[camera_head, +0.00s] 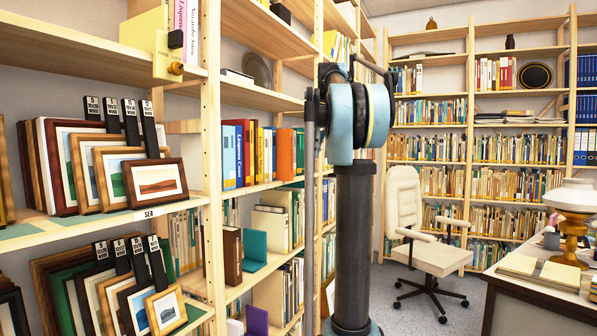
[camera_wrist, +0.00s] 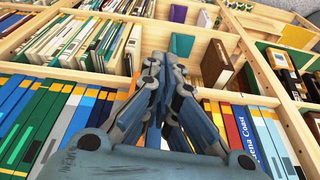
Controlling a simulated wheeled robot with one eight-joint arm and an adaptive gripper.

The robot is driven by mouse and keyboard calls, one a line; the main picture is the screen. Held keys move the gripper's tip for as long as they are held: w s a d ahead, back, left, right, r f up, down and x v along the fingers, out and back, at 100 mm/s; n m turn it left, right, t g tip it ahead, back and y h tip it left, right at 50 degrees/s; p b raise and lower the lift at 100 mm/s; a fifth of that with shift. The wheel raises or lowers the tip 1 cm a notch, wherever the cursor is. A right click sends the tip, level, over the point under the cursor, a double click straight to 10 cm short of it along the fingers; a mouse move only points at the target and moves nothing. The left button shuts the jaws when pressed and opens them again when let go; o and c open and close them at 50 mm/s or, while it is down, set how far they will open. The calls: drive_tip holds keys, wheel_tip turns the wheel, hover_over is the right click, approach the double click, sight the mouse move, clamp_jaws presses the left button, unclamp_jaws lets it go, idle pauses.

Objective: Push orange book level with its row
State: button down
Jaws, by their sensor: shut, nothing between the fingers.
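The orange book (camera_head: 285,153) stands upright in a row on the middle shelf in the head view. Its broad side shows, and it juts out in front of the books to its left. In the wrist view my gripper (camera_wrist: 164,66) is shut and empty, its fingers in front of the shelves. Whether the fingers touch anything is not clear. In the head view my arm stands right of the orange book, and the gripper cannot be made out.
Blue books (camera_head: 236,155) stand left in the same row. A brown book (camera_head: 228,255) and a teal book (camera_head: 254,249) are on the shelf below. Framed prints (camera_head: 155,183) fill the left rack. An office chair (camera_head: 430,240) and a desk (camera_head: 540,290) stand to the right.

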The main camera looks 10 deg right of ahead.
sight(285, 166)
drive_tip(key=w+a+f+n, duration=0.1)
drive_tip(key=w+a+f, duration=0.3)
drive_tip(key=w+f, duration=0.3)
drive_tip(key=shift+a, duration=0.3)
idle(0.6)
drive_tip(key=w+a, duration=0.2)
drive_tip(key=a, duration=0.1)
drive_tip(key=w+a, duration=0.1)
drive_tip(key=a, duration=0.1)
drive_tip(key=shift+w+a, duration=0.1)
drive_tip(key=shift+w, duration=0.3)
